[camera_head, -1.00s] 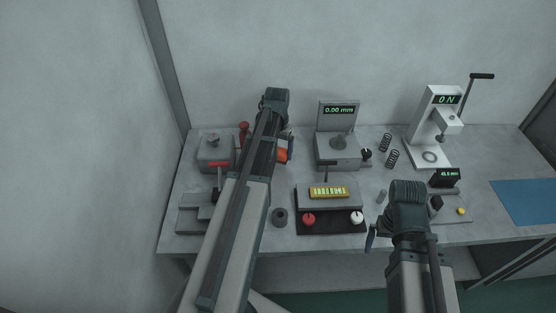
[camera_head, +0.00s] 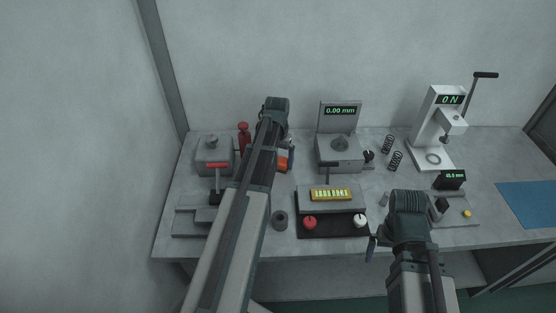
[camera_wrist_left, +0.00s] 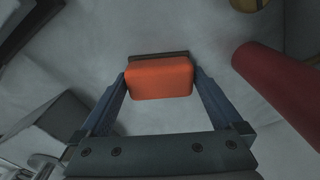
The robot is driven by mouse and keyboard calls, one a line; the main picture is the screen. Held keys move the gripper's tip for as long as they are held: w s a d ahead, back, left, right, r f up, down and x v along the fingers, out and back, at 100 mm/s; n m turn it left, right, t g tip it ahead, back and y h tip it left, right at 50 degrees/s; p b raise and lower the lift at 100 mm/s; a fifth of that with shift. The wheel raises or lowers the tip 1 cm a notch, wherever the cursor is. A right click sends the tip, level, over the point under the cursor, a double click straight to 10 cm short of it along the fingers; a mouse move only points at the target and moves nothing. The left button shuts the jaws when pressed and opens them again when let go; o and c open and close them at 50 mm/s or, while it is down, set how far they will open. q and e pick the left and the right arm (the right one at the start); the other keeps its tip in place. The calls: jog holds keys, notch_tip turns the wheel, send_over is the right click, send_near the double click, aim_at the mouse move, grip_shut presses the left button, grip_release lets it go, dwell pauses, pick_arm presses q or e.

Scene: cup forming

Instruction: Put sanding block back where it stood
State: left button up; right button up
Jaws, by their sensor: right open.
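The orange sanding block (camera_wrist_left: 160,79) with a dark strip along its far edge sits between both fingers of my left gripper (camera_wrist_left: 160,84) in the left wrist view. The fingers touch its two sides. In the head view the block (camera_head: 283,160) shows partly beside my left wrist, over the back left of the bench; the fingers are hidden by the arm. I cannot tell whether the block touches the bench. My right gripper (camera_head: 374,246) is at the front of the bench, far from the block, open and seen only in part.
A red bottle-like object (camera_head: 243,138) stands close left of the block, and is near in the wrist view (camera_wrist_left: 280,85). A grey box fixture (camera_head: 213,155) is further left. A gauge with a display (camera_head: 340,150) stands to the right. A dark ring (camera_head: 280,220) lies in front.

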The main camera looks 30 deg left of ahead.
aim_at(283, 160)
pick_arm(q)
jog(key=shift+r, duration=0.1)
notch_tip(283, 160, up, 12)
jog(key=p, duration=1.2)
jog(key=shift+s, duration=0.25)
jog(key=f+b, duration=1.2)
jog(key=shift+w, duration=0.25)
notch_tip(283, 160, up, 13)
jog(key=p, duration=1.3)
notch_tip(283, 160, down, 13)
jog(key=b, duration=1.3)
jog(key=shift+f, duration=0.2)
jog(key=shift+d+r+p, duration=0.3)
jog(key=shift+r+p, duration=1.45)
jog(key=shift+r, duration=0.05)
jog(key=shift+d+r+p, duration=0.25)
jog(key=shift+r+p, duration=1.5)
jog(key=shift+d+r+p, duration=0.3)
jog(key=shift+r+p, duration=1.45)
jog(key=shift+r, duration=0.05)
